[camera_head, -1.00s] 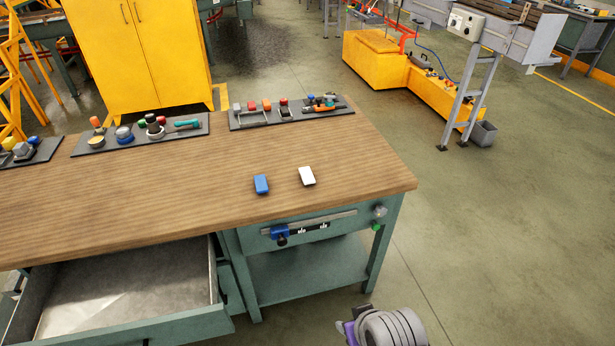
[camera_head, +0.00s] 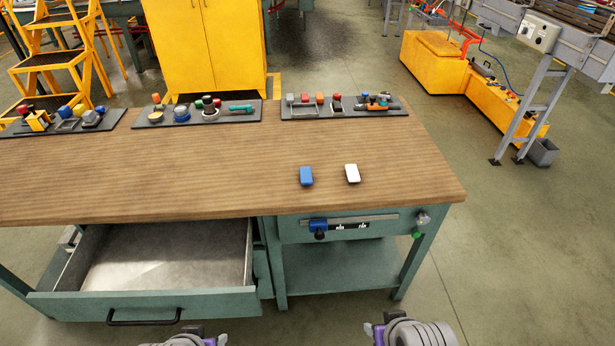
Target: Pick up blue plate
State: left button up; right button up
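The blue plate (camera_head: 306,176) is a small blue rectangular piece lying on the wooden top of the workbench (camera_head: 220,170), near its front edge and right of the middle. A similar white plate (camera_head: 352,173) lies just to its right, apart from it. My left gripper (camera_head: 190,338) shows only in part at the bottom edge, below the open drawer. My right gripper (camera_head: 376,332) shows at the bottom edge, right of the middle. Both are well away from the blue plate, in front of the bench. Their finger openings are not clear.
An open, empty-looking drawer (camera_head: 150,305) juts out at the front left of the bench. Several dark trays with small parts, such as the right tray (camera_head: 300,115), line the back. A clamp rail (camera_head: 350,221) sits on the bench front. The bench top around the plates is clear.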

aim_at(306, 174)
jog(key=i+l, duration=0.25)
jog(key=l, duration=0.15)
jog(key=i+l, duration=0.55)
jog(key=l, duration=0.2)
jog(key=u, duration=0.05)
